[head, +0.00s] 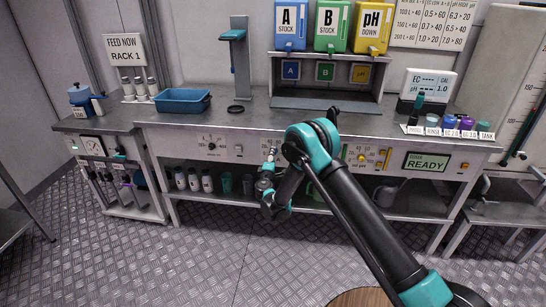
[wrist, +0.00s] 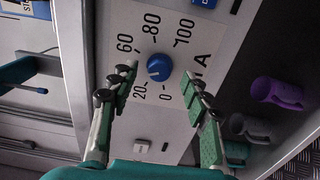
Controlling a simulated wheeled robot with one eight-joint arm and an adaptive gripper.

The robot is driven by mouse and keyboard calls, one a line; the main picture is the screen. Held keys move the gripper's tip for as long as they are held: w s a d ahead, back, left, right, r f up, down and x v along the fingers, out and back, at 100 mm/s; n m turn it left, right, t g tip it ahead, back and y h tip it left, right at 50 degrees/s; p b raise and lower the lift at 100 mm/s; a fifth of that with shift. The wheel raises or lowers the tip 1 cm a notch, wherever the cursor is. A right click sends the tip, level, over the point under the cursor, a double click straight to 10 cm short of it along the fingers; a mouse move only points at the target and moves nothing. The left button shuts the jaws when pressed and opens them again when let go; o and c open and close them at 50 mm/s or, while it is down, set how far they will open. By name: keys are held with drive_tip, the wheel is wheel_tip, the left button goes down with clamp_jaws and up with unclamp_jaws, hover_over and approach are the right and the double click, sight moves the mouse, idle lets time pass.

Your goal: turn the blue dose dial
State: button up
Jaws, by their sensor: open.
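The blue dose dial (wrist: 159,67) is a round knob on a pale panel in the wrist view. A scale from 0 to 100 is printed around it, with a large letter A to its right. My gripper (wrist: 158,80) is open, with one green-and-grey finger on each side of the dial in the picture. Neither finger visibly touches it, and I cannot tell the depth gap. In the head view my gripper (head: 270,155) is small in front of the bench's front panel. I cannot make out the blue dial there.
The bench (head: 240,117) runs across the back. A blue tray (head: 183,101) and a green READY display (head: 426,162) are there. Bottles and cups stand on the lower shelf. A purple cup (wrist: 277,93) and a grey cup (wrist: 250,128) show at right in the wrist view.

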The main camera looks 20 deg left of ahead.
drive_tip(key=v, duration=0.6)
drive_tip(key=shift+s, duration=0.15)
drive_tip(key=shift+d, duration=0.15)
